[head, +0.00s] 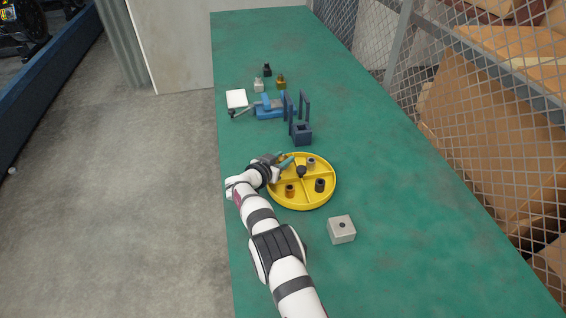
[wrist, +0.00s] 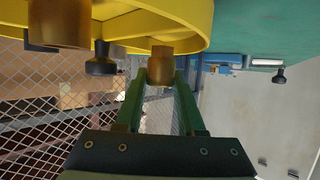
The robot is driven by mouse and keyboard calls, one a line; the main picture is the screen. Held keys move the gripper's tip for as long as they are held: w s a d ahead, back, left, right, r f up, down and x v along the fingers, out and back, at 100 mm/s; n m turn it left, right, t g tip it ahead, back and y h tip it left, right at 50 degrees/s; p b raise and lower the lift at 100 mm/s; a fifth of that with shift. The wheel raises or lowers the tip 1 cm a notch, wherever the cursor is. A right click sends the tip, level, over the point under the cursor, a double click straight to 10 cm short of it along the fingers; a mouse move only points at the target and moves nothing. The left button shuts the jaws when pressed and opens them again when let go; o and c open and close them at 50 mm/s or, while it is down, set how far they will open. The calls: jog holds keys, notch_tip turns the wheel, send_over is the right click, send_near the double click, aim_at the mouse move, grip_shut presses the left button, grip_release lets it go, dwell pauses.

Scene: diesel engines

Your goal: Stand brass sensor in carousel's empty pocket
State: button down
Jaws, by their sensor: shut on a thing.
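The yellow carousel (head: 302,200) lies on the green table in the head view, with its divided pockets and dark centre knob (head: 301,171). A grey part (head: 311,162), a dark part (head: 319,185) and a copper-brown part (head: 290,190) stand in three pockets. My gripper (head: 283,160) is at the upper-left pocket and covers part of it. In the wrist view, my gripper (wrist: 160,80) is shut on the brass sensor (wrist: 158,71), whose far end overlaps the yellow carousel rim (wrist: 188,22). I cannot tell whether the sensor touches the pocket floor.
A grey block with a hole (head: 341,230) stands front right of the carousel. Behind are a dark blue forked stand (head: 302,133), a blue vise (head: 271,106), a white pad (head: 236,98) and several small parts, one brass-coloured (head: 281,83). The table's right side is clear.

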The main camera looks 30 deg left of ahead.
jog(key=shift+f, duration=0.85)
jog(key=shift+f, duration=0.1)
jog(key=c, duration=0.5)
grip_release()
